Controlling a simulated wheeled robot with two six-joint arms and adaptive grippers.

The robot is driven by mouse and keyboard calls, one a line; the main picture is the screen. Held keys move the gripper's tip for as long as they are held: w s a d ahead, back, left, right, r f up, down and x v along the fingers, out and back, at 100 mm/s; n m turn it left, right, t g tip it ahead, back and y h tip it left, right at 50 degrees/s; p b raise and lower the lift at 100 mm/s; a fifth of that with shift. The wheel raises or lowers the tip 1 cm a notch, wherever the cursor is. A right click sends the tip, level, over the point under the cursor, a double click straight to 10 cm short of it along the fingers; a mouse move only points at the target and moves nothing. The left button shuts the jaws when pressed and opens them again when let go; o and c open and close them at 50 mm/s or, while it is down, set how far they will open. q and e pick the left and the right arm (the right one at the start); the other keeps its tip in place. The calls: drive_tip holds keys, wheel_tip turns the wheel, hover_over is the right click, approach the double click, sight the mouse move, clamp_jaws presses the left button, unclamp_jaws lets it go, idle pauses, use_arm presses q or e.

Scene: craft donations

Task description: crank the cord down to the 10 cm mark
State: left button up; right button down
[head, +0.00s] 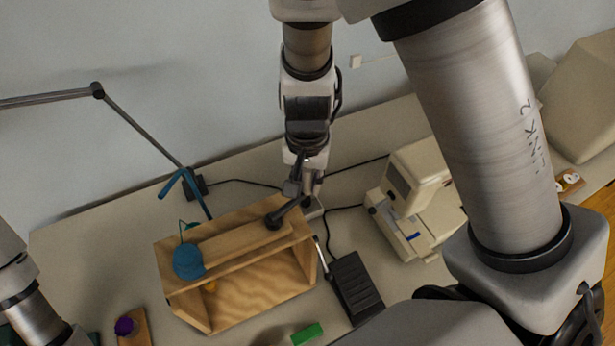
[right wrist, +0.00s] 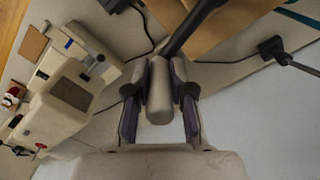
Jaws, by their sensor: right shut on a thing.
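A wooden box-like stand (head: 255,290) with an open front sits on the table. A dark crank arm (head: 283,214) runs from a round hub on its top to a grey handle. In the right wrist view the grey handle (right wrist: 160,92) stands between the finger pads, with the crank arm (right wrist: 193,28) leading away. My right gripper (head: 305,190) is shut on this handle; it also shows in the right wrist view (right wrist: 160,112). I cannot make out the cord or a 10 cm mark. My left gripper is out of view.
A blue round thing (head: 188,261) is at the stand's left end. A cream sewing machine (head: 415,190) and a black pedal (head: 355,287) are to the right. A lamp arm (head: 140,130) rises behind. A green block (head: 307,334) and a purple-topped piece (head: 125,327) lie in front.

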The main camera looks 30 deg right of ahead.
drive_tip(key=shift+s, duration=0.1)
idle(0.3)
drive_tip(key=c, duration=1)
unclamp_jaws()
wheel_tip(320, 180, up, 12)
